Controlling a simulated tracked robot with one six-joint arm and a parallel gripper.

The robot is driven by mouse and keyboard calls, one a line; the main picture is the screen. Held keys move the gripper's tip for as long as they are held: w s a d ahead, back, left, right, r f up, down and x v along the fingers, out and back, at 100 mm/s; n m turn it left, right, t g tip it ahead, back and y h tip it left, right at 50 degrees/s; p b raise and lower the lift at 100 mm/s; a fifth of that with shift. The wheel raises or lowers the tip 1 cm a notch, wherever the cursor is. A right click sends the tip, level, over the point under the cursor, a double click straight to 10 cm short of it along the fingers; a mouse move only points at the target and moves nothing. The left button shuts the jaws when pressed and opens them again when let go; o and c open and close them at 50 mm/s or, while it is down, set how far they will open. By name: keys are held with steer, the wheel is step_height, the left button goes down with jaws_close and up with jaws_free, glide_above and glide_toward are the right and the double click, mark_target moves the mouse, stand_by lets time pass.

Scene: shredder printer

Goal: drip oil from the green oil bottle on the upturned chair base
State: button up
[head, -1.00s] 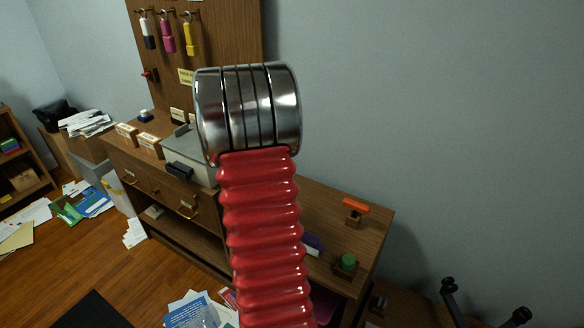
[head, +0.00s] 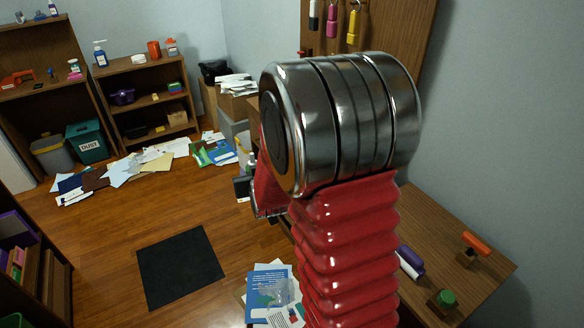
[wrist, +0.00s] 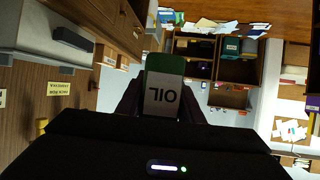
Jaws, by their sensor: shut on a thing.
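The green oil bottle (wrist: 163,93) shows in the wrist view, with a white label that reads OIL upside down. My gripper (wrist: 160,108) is shut on it, with a dark finger on each side. In the head view, my own red and metal arm fills the middle and hides much of my gripper and the bottle. The upturned chair base is not visible in either current view.
A wooden desk (head: 490,272) at right carries an orange-handled stamp (head: 476,242) and a green-knobbed stamp (head: 442,301). Papers (head: 130,170) litter the floor near the shelves (head: 150,101). A black mat (head: 180,268) lies on otherwise open floor at left.

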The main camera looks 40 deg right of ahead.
steer(key=w+a+r+n+y, duration=0.2)
steer(key=a+n+y, duration=0.1)
steer(key=a, duration=1.5)
steer(key=shift+n+t+y, duration=0.3)
steer(key=shift+y, duration=0.2)
steer(key=shift+s, duration=0.2)
